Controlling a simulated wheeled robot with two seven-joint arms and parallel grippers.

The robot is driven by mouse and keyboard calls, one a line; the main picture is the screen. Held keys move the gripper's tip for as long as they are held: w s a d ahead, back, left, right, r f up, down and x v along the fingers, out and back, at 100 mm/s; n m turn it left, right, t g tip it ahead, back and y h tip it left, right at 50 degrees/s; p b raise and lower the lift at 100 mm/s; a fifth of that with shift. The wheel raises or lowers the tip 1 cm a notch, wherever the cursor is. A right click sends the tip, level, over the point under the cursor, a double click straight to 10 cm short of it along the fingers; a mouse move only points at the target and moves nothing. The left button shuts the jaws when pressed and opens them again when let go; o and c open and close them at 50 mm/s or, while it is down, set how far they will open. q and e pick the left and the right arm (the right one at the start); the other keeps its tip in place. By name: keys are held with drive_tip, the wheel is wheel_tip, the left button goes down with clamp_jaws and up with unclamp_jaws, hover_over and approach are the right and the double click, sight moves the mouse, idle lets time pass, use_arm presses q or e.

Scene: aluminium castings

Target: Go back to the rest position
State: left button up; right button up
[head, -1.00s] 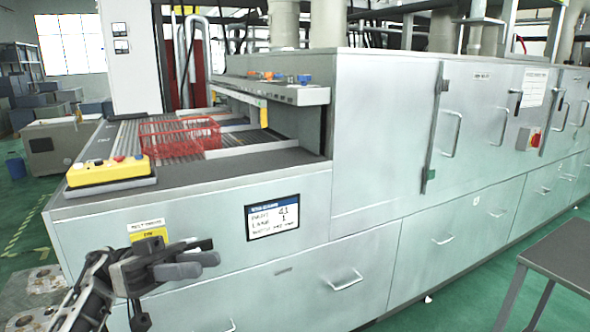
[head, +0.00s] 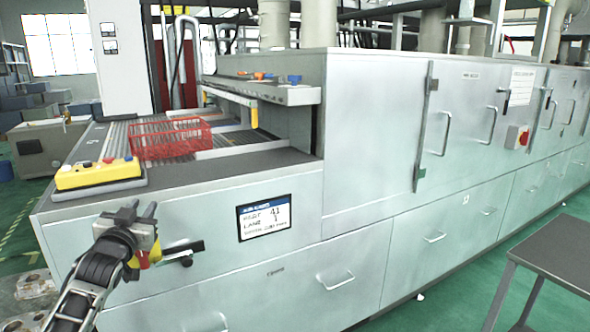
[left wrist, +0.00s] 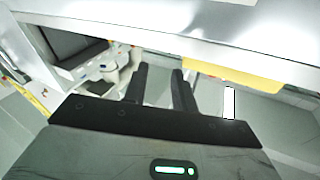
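My left gripper (head: 139,211) is in front of the metal machine's front face, at the lower left of the head view, below the yellow button box. Its two dark fingers point up and stand apart. In the left wrist view the fingers (left wrist: 160,84) also stand apart, with nothing between them. My right gripper is in neither view now.
The long machine (head: 370,150) fills the middle and right. A red basket (head: 172,138) sits on its roller conveyor. The yellow button box (head: 98,174) is on its left corner. A grey table (head: 565,250) stands at the right. Green floor lies between.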

use_arm(q)
drive_tip(key=s+d+f+m+g+h, duration=0.1)
drive_tip(key=s+d+f+g, duration=0.15)
drive_tip(key=s+f, duration=0.35)
drive_tip(key=s+d+f+m+g+h, duration=0.1)
drive_tip(key=s+d+f, duration=0.3)
drive_tip(key=f, duration=0.5)
drive_tip(key=s+d+f+g+h, duration=0.1)
drive_tip(key=s+d+f+g, duration=0.15)
drive_tip(key=s+f, duration=0.35)
drive_tip(key=s+d+f+g, duration=0.1)
drive_tip(key=s+d+f, duration=0.2)
drive_tip(key=s, duration=0.4)
drive_tip(key=s+d+f+g+h, duration=0.1)
drive_tip(key=s+d, duration=0.3)
drive_tip(key=s, duration=0.4)
drive_tip(key=s+d+f, duration=0.3)
drive_tip(key=s+f, duration=0.1)
drive_tip(key=s, duration=0.3)
drive_tip(key=shift+s+d+f+n+g+h, duration=0.15)
drive_tip(key=shift+f+n+g+h, duration=0.15)
drive_tip(key=shift+g, duration=0.1)
